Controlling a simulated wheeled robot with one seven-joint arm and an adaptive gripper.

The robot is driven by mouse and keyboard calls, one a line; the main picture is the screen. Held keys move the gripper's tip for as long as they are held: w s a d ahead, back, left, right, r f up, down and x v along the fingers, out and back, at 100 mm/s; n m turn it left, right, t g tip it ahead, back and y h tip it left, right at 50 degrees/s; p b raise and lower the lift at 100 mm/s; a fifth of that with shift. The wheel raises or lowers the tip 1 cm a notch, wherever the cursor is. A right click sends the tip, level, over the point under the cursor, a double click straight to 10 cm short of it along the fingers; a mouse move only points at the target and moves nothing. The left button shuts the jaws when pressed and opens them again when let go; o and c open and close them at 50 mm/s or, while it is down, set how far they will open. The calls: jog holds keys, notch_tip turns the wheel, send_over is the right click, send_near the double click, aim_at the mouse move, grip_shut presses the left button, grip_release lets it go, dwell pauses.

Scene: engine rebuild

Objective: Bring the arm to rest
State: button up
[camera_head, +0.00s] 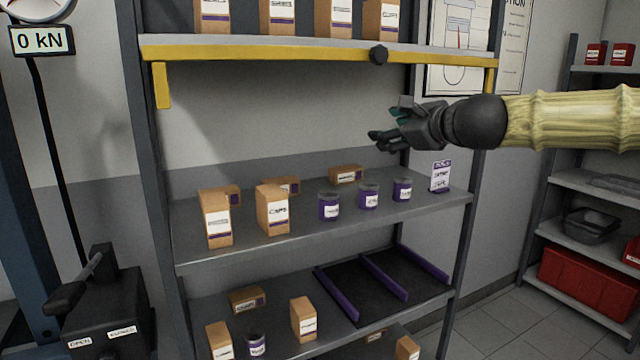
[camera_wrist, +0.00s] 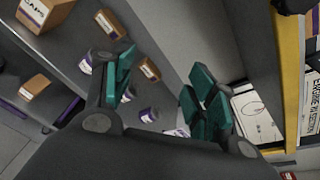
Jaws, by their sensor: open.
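My gripper (camera_head: 385,138) is in the head view, in the air above the right part of the middle shelf (camera_head: 300,238) and below the yellow-edged shelf (camera_head: 270,52). My arm comes in from the right edge, nearly level. In the wrist view my gripper (camera_wrist: 155,88) has its teal-padded fingers spread apart with nothing between them that it holds. Jars and boxes on the shelf show beyond the fingers. The gripper touches nothing that I can see.
On the middle shelf stand cardboard boxes (camera_head: 272,210), purple-banded jars (camera_head: 329,206) and a small sign (camera_head: 440,177). The lower shelf has a dark rack with purple dividers (camera_head: 384,277). A post stands right of the gripper. A red bin (camera_head: 588,282) sits on another rack at right.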

jog(key=a+f+n+g+h, duration=0.25)
jog(key=f+n+g, duration=0.2)
jog(key=f, duration=2.55)
jog(key=s+f+n+g, duration=0.1)
jog(key=s+f+n, duration=0.15)
jog(key=f, duration=0.45)
jog(key=s+f+n+g+h, duration=0.1)
jog(key=s+f, duration=0.3)
jog(key=f, duration=0.4)
jog(key=s+f+n+g, duration=0.1)
jog(key=s+f+n, duration=0.15)
jog(key=f, duration=0.45)
jog(key=s+d+f+n+g+h, duration=0.25)
jog(key=s+f+n, duration=0.25)
jog(key=s+f, duration=1.25)
jog(key=s+d+f+n+g, duration=0.1)
jog(key=s+d+f+n, duration=0.1)
jog(key=s, duration=0.5)
jog(key=s+d+f+n+g, duration=0.1)
jog(key=s+d+f+n, duration=0.1)
jog(key=s, duration=0.6)
jog(key=s+d+f+n+g, duration=0.2)
jog(key=s+f+n, duration=0.1)
jog(key=s+f, duration=0.2)
jog(key=s, duration=0.2)
jog(key=shift+s+d+f, duration=0.2)
jog(key=shift+s, duration=0.2)
